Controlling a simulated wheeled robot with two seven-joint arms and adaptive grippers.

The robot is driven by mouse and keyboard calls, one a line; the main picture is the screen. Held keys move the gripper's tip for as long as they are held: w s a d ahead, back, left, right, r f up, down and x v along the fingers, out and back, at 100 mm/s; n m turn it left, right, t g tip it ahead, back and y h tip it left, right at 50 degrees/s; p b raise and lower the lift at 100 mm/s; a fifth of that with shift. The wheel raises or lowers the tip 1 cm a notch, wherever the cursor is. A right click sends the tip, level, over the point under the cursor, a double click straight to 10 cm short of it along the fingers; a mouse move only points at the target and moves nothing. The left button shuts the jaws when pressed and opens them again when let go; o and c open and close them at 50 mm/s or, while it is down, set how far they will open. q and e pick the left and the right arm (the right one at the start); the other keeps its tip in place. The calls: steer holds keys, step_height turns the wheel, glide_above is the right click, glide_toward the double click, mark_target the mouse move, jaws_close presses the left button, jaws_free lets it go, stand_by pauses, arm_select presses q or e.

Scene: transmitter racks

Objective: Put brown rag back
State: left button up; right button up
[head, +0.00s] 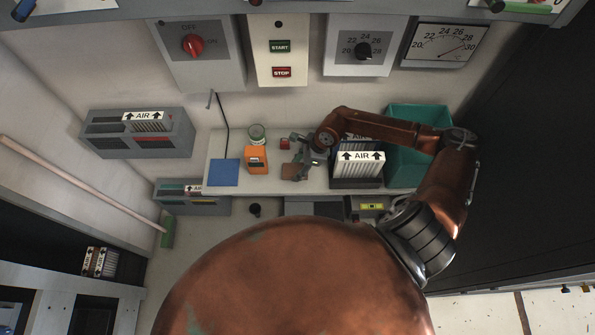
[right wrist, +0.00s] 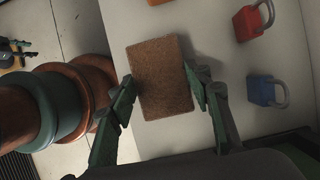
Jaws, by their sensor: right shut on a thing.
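The brown rag (head: 291,172) is a flat brown rectangle on the light shelf (head: 323,142) below the control panels. My right gripper (head: 303,160) reaches it from the right, pointing down. In the right wrist view, the rag (right wrist: 162,75) lies between the two fingers of my right gripper (right wrist: 160,82), which are shut on its sides near its lower half. Whether the rag is clear of the shelf cannot be told.
An orange box (head: 257,161), a green tin (head: 257,134) and a blue mat (head: 224,172) are left of the rag. A red padlock (right wrist: 252,20) and a blue padlock (right wrist: 266,90) lie nearby. An AIR filter (head: 359,167) and a teal bin (head: 404,173) stand to the right.

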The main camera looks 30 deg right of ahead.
steer(key=shift+s+f, duration=0.1)
steer(key=shift+f, duration=1.35)
steer(key=o, duration=1.1)
steer(key=shift+r, duration=0.1)
steer(key=v, duration=1.2)
steer(key=shift+b, duration=0.3)
steer(key=shift+a+r, duration=0.1)
steer(key=shift+a, duration=0.15)
